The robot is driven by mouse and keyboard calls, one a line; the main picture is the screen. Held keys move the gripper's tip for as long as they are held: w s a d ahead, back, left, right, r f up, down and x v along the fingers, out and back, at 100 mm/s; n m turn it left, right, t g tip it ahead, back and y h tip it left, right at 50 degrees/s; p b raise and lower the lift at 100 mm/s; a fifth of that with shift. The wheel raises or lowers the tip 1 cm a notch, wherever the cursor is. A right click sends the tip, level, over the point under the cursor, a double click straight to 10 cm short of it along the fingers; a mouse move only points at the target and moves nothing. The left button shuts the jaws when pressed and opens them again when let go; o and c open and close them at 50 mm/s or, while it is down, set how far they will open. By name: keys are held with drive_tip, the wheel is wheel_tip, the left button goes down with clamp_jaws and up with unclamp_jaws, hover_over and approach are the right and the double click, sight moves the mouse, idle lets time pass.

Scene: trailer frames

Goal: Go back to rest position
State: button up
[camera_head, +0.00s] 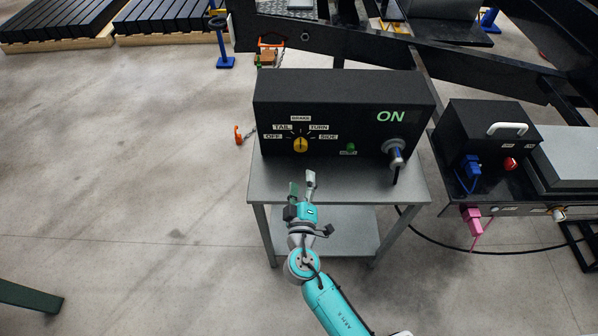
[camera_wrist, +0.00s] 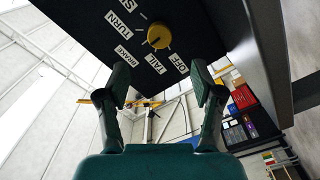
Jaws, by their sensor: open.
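My gripper (camera_head: 301,180) is open and empty in front of a black control box, with its fingers pointing toward the box. In the wrist view my gripper (camera_wrist: 163,80) shows two spread fingers with nothing between them. The black control box (camera_head: 345,100) stands on a grey metal table (camera_head: 400,188). A yellow knob (camera_head: 300,145) is on its face, ringed by labels OFF, TAIL, BRAKE, TURN and SIDE. The knob (camera_wrist: 159,36) lies beyond the fingertips in the wrist view, apart from them. The knob's pointer appears to be up, near BRAKE.
The box also carries a green button (camera_head: 351,147), an ON sign (camera_head: 390,116) and a plugged connector (camera_head: 394,152). A black unit (camera_head: 482,150) with blue and pink plugs stands at right, with a cable on the floor.

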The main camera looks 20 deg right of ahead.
drive_tip(key=s+d+f+m+g+y, duration=0.1)
drive_tip(key=s+f+g+y, duration=0.2)
drive_tip(key=s, duration=0.9)
drive_tip(key=s+d+f+y, duration=0.2)
drive_tip(key=s+f, duration=0.3)
drive_tip(key=s, duration=0.6)
drive_tip(key=s+r+m, duration=0.6)
drive_tip(key=s+r, duration=0.8)
drive_tip(key=s, duration=0.4)
drive_tip(key=shift+s+d+r+t+y, duration=0.2)
drive_tip(key=shift+d+r+t+y, duration=0.05)
drive_tip(key=shift+d+t+y, duration=0.05)
